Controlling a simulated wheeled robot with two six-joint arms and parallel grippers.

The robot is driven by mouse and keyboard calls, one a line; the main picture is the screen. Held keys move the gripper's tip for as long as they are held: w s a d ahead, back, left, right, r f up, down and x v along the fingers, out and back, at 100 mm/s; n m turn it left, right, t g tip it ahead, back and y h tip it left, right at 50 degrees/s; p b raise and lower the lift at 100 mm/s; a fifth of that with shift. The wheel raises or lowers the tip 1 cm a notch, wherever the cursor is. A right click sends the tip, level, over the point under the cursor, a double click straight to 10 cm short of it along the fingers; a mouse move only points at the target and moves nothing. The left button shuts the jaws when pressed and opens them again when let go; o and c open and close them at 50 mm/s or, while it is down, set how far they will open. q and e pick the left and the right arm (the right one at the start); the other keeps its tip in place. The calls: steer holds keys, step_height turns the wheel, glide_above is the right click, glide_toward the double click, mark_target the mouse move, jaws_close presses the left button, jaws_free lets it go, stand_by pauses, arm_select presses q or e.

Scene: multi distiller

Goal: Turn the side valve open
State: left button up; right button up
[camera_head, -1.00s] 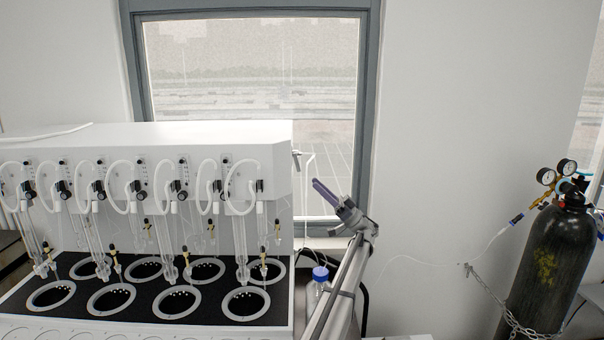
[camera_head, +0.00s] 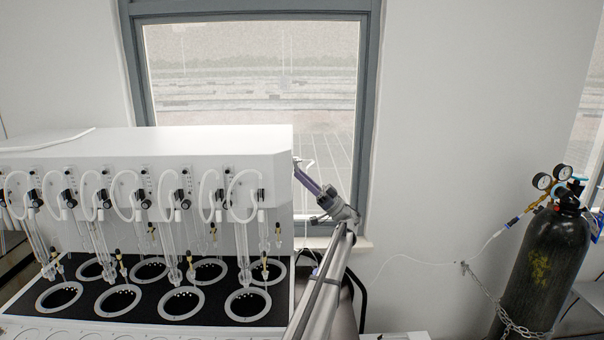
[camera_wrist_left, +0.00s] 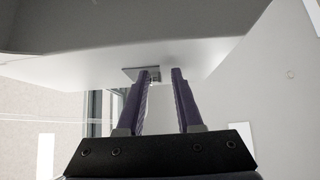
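The white multi-position distiller (camera_head: 200,145) fills the left of the head view. The side valve (camera_head: 296,161) is a small metal fitting on its right end, partly hidden by my gripper. My left gripper (camera_head: 297,170) is at that end, its purple fingers pointing up and left toward the valve. In the left wrist view my fingers (camera_wrist_left: 159,74) are open and apart. The valve (camera_wrist_left: 156,77) shows as a small dark metal piece on a plate beyond and between the tips, closer to the left finger. I cannot tell whether a finger touches it. My right gripper is out of view.
A window (camera_head: 255,90) is behind the distiller. Glass tubes and black knobs line the distiller front above round wells (camera_head: 182,303). A black gas cylinder (camera_head: 545,265) with gauges stands chained at the right. A thin hose runs from it toward my left arm.

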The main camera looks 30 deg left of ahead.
arm_select(q)
jaws_close()
stand_by(1.4)
